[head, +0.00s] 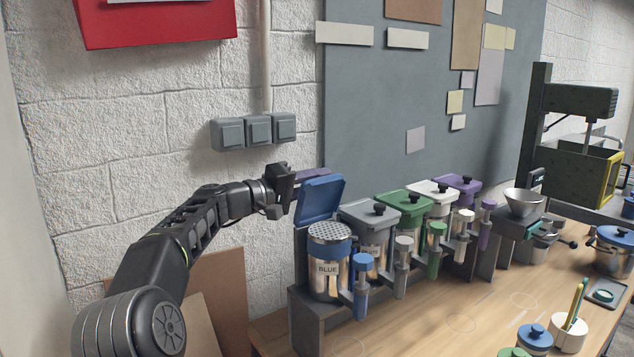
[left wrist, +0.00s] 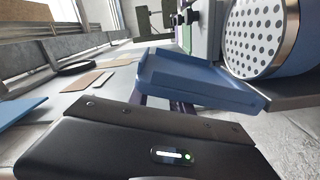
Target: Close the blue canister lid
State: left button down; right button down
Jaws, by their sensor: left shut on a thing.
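The blue canister (head: 328,270) stands at the left end of the canister row and carries a "BLUE" label. Its perforated metal top (head: 330,233) is uncovered. The blue lid (head: 320,200) stands open, tilted up behind and above it. My left gripper (head: 312,175) is at the lid's upper left edge, shut on it. In the left wrist view the lid (left wrist: 195,80) fills the middle in front of the gripper, beside the perforated canister top (left wrist: 262,35). The fingertips are mostly hidden by the lid. My right gripper is not in view.
Grey (head: 370,212), green (head: 403,203), white and purple lidded canisters stand to the right, all closed. A blue-topped dispenser handle (head: 362,275) stands in front of the blue canister. The wall (head: 150,150) is close behind my left arm.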

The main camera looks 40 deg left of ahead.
aim_at(340, 234)
pick_arm(q)
jog(key=shift+f, duration=0.1)
